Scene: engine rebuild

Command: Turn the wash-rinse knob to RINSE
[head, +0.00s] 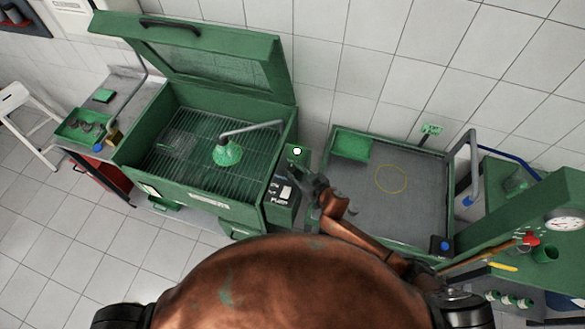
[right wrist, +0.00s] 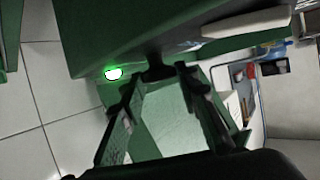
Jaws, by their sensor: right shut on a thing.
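The wash-rinse knob (right wrist: 157,71) is a small dark knob on the green housing, between the fingertips of my right gripper (right wrist: 160,78) in the right wrist view. My right gripper (head: 312,180) is shut on it; its pointer and setting cannot be read. In the head view the gripper is at the right side of the control box (head: 282,192), which has white labels, and the knob is hidden there. A lit white-green lamp (head: 297,151) is on top of the box; it also glows in the right wrist view (right wrist: 113,74). My left gripper is not in view.
The green wash cabinet (head: 190,199) stands left of the box with its lid (head: 190,50) raised. Inside, a green round part (head: 228,152) sits on the grate below a bent pipe. A tray bench (head: 390,215) with a yellow ring mark is right of my gripper.

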